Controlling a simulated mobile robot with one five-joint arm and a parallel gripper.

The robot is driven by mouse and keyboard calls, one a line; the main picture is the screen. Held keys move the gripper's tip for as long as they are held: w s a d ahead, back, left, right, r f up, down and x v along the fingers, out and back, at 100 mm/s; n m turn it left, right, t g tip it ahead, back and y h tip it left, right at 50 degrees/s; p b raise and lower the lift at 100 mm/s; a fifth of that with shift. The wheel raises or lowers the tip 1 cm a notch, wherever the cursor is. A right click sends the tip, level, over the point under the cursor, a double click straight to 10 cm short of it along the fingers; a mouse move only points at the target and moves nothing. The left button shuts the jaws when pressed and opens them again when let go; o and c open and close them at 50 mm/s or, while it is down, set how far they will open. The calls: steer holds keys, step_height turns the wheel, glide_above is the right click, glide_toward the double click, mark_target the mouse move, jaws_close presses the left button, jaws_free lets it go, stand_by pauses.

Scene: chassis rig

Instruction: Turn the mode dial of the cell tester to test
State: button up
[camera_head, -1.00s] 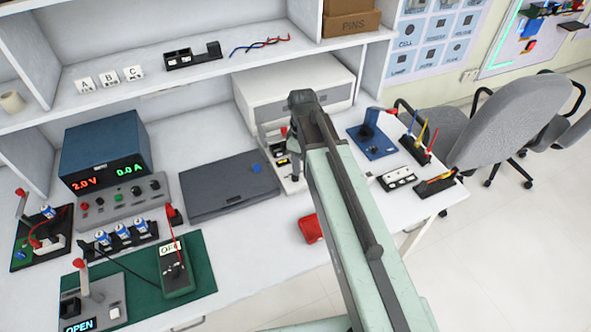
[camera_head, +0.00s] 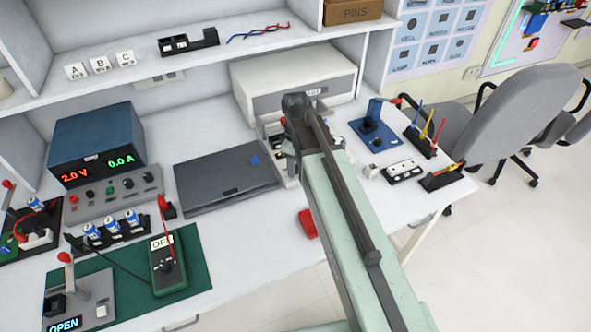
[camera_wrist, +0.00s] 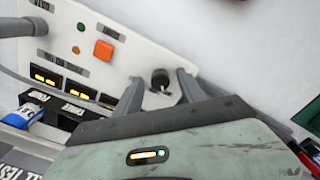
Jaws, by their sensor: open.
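The cell tester (camera_wrist: 126,38) is a pale panel in the wrist view, with an orange button, a green light and a row of dark windows with yellow marks. Its dial (camera_wrist: 160,80) is a small black knob near one edge. My gripper (camera_wrist: 160,77) is open, with one grey finger on either side of the knob; I cannot tell whether they touch it. The dial's setting and its labels are not readable. In the head view my arm hides most of the tester (camera_head: 272,128). A blue-and-white cell (camera_wrist: 22,118) lies beside the tester in the wrist view.
A closed dark laptop-like case (camera_head: 225,185) lies left of my arm, and a red block (camera_head: 308,223) lies in front. A blue stand (camera_head: 372,132) and a white socket strip (camera_head: 403,170) are to the right. A power supply (camera_head: 97,145) stands at left.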

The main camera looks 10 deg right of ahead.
steer(key=shift+r, duration=0.1)
jaws_close()
steer(key=m, duration=0.4)
steer(key=shift+m, duration=2.8)
jaws_free()
